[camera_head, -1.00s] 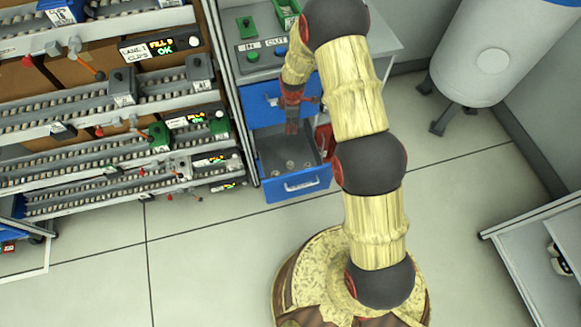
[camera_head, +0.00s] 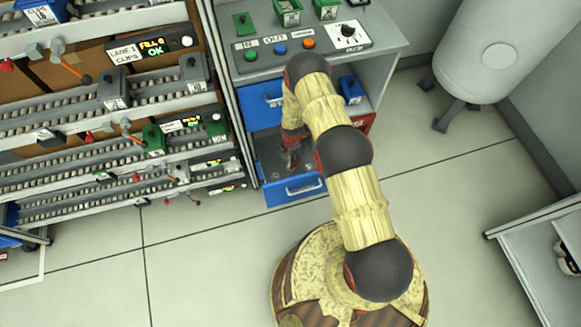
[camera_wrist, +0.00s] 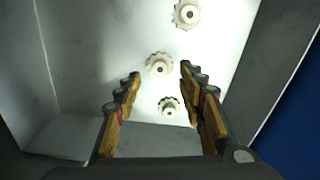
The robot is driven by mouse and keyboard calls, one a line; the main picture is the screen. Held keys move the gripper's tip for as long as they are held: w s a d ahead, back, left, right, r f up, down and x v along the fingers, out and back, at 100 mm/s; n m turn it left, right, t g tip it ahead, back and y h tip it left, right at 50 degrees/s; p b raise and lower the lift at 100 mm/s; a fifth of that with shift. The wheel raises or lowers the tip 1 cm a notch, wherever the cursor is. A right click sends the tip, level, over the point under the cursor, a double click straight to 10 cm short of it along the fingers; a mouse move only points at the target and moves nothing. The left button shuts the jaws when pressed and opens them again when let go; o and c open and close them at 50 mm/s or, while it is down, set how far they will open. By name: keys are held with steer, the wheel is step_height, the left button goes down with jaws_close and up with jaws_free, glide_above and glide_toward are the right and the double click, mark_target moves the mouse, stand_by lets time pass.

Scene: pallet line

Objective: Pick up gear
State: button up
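Several pale toothed gears lie on the floor of an open blue drawer (camera_head: 298,192). In the wrist view one gear (camera_wrist: 160,65) lies between and just beyond my fingertips. A second gear (camera_wrist: 186,14) is farther up, and a third, smaller-looking gear (camera_wrist: 169,106) shows between the fingers. My gripper (camera_wrist: 158,75) is open and empty, its fingers spread and pointing down at the drawer floor. In the head view my gripper (camera_head: 292,160) is down at the drawer, and the gears are mostly hidden or too small to make out.
A closed blue drawer (camera_head: 262,107) is above the open one. A grey control panel (camera_head: 300,48) with buttons and green bins tops the cabinet. Roller shelves (camera_head: 90,120) stand close on the left. Drawer walls (camera_wrist: 60,60) surround the gears.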

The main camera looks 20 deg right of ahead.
step_height(320, 180, down, 5)
steer(key=shift+a+f+b, duration=0.1)
steer(key=shift+a+b, duration=0.05)
steer(key=shift+b, duration=0.9)
steer(key=c, duration=0.4)
steer(key=c, duration=0.6)
steer(key=shift+o, duration=0.2)
